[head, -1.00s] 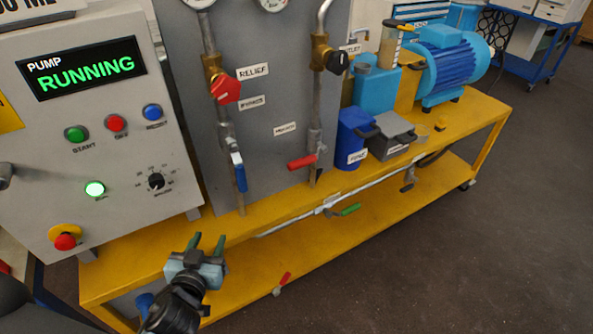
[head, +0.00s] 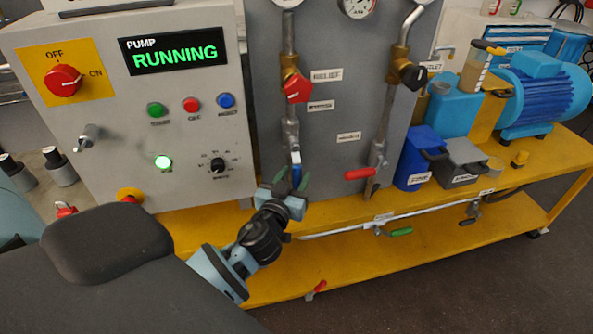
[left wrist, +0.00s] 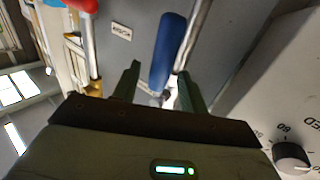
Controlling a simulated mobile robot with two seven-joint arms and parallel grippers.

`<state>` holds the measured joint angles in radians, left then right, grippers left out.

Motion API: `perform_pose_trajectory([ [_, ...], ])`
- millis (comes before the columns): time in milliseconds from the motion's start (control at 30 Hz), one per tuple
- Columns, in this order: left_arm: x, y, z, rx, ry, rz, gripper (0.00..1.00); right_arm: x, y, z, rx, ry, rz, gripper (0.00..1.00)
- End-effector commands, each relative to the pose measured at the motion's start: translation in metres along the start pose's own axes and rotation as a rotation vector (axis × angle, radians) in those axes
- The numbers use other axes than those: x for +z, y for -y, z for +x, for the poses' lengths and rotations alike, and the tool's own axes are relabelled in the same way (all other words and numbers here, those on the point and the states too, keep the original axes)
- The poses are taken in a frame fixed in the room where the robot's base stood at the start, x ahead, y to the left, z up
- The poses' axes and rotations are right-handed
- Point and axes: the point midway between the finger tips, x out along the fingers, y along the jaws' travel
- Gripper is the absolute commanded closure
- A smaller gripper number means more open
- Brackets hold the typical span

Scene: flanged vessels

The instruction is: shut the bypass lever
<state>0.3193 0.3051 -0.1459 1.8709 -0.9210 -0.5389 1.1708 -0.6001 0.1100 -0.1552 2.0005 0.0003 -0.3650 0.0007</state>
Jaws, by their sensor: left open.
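The blue-handled lever (head: 296,160) is on the left pipe of the grey panel, below a small label (head: 321,105) that seems to read bypass. Its handle hangs down along the pipe. My left gripper (head: 292,182) is open at the handle's lower end. In the left wrist view, the blue handle (left wrist: 167,50) stands between and beyond the two green fingers of the left gripper (left wrist: 158,82). I cannot tell if either finger touches it. My right gripper is not in view.
A control box (head: 120,140) with a green RUNNING display stands close on the left; its knob (left wrist: 291,157) shows in the left wrist view. A red lever (head: 360,174) is on the right pipe. A red relief knob (head: 297,88) sits above the blue lever. Blue and grey boxes stand right.

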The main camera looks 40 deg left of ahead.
Motion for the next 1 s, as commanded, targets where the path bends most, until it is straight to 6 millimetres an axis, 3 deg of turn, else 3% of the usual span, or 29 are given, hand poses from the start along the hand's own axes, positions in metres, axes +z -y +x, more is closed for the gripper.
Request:
perform_pose_trajectory([
  [200,0.0,0.0,0.02,0.0,0.0,0.001,0.57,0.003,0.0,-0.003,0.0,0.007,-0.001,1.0],
  [567,0.001,0.0,0.024,0.001,0.001,0.001,0.57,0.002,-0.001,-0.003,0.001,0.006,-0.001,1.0],
  [900,0.001,0.0,0.024,0.001,0.001,0.001,1.0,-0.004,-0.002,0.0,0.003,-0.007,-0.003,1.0],
  [1000,0.001,0.0,0.024,0.001,0.001,0.001,1.0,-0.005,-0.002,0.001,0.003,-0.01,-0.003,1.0],
])
